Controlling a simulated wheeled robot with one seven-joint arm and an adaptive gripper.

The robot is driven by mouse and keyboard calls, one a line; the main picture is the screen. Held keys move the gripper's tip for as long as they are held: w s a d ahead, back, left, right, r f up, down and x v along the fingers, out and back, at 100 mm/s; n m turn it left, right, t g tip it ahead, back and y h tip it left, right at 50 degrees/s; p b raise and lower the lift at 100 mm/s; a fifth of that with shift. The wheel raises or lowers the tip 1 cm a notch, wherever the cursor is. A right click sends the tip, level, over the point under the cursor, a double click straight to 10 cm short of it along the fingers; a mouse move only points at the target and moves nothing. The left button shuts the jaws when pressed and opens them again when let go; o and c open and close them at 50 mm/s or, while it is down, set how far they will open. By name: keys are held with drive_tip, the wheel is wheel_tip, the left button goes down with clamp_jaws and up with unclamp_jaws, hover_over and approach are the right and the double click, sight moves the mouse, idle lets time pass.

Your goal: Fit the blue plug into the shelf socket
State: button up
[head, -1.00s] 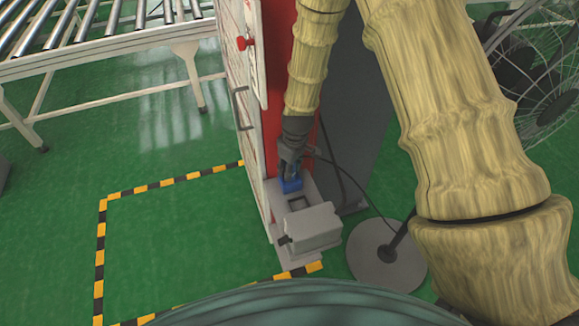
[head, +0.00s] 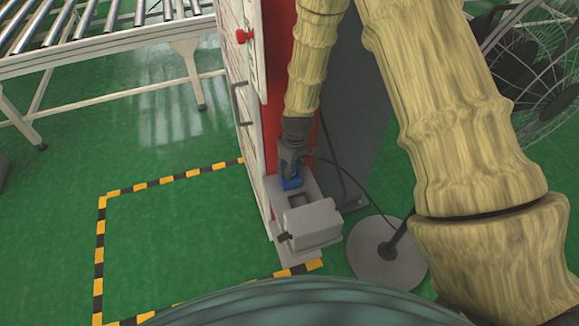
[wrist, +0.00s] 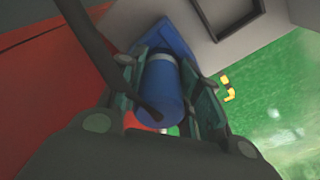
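The blue plug (head: 291,183) is at the tip of my gripper (head: 289,170), low beside the red cabinet. In the wrist view the blue plug (wrist: 164,88) sits between the two fingers of my gripper (wrist: 163,92), which are closed on its sides. A dark cable runs from its rear. The plug's front end is partly hidden.
A grey box (head: 312,225) stands on the shelf near the socket. The red cabinet (head: 283,70) rises beside my arm. A round grey stand base (head: 387,252) is on the floor at right, a fan (head: 540,70) farther off. Green floor at left is clear inside striped tape.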

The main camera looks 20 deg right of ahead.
drive_tip(key=o, duration=0.4)
drive_tip(key=shift+s+d+r, duration=0.15)
drive_tip(key=shift+s+r, duration=0.05)
drive_tip(key=shift+r, duration=1.8)
drive_tip(key=shift+s+d+r, duration=0.15)
drive_tip(key=shift+r, duration=1.8)
drive_tip(key=shift+s+d+r, duration=0.15)
drive_tip(key=shift+s+r, duration=0.05)
drive_tip(key=shift+r, duration=1.8)
drive_tip(key=shift+r, duration=0.1)
